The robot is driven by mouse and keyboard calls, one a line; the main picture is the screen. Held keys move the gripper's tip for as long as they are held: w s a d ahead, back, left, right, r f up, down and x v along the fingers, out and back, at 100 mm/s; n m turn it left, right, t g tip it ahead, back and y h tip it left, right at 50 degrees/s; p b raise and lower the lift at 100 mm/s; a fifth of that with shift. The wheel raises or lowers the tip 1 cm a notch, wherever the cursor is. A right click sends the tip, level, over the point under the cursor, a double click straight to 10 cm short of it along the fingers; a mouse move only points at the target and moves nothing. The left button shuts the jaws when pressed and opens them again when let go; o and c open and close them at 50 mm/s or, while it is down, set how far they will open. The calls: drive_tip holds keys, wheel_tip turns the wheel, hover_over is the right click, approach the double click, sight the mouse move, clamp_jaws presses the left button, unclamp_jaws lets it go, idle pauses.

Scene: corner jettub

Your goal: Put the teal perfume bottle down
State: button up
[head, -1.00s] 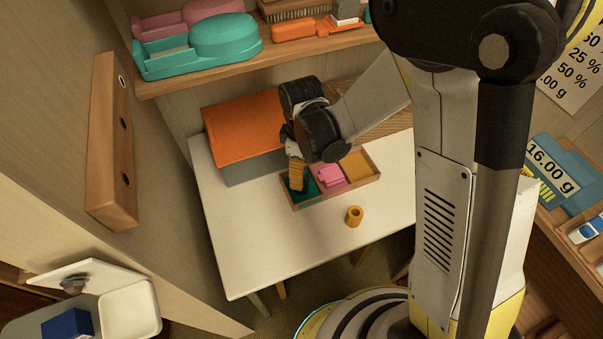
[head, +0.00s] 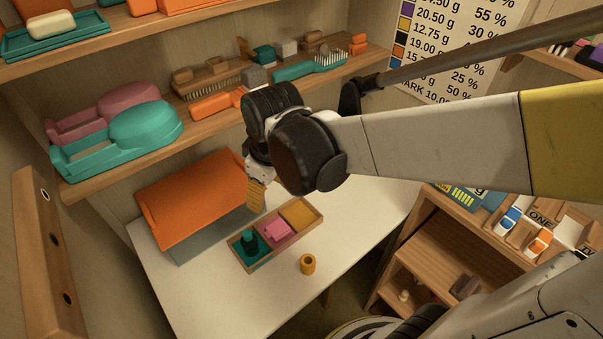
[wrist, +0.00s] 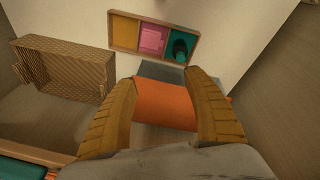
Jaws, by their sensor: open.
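The teal perfume bottle (head: 250,241) stands in the teal compartment of a wooden tray (head: 276,254) on the white table. It also shows as a dark teal shape in the wrist view (wrist: 181,48). The tray has a pink compartment in the middle, with a pink item (head: 277,230), and a yellow one at the other end. My gripper (head: 256,194) is above the table behind the tray, apart from the bottle. In the wrist view its two ribbed yellow fingers (wrist: 165,82) are spread with nothing held between them.
An orange-topped box (head: 200,195) lies on the table left of my gripper. A small yellow cup (head: 308,264) stands in front of the tray. A shelf with a teal brush-like item (head: 145,127) and other goods runs above the table. The table's front left is clear.

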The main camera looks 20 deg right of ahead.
drive_tip(key=s+d+r+m+t, duration=0.4)
drive_tip(key=s+d+r+m, duration=0.2)
drive_tip(key=s+d+m, duration=0.1)
drive_tip(key=shift+s+m+h, duration=0.3)
drive_tip(key=shift+s+m, duration=0.15)
drive_tip(key=shift+m, duration=0.05)
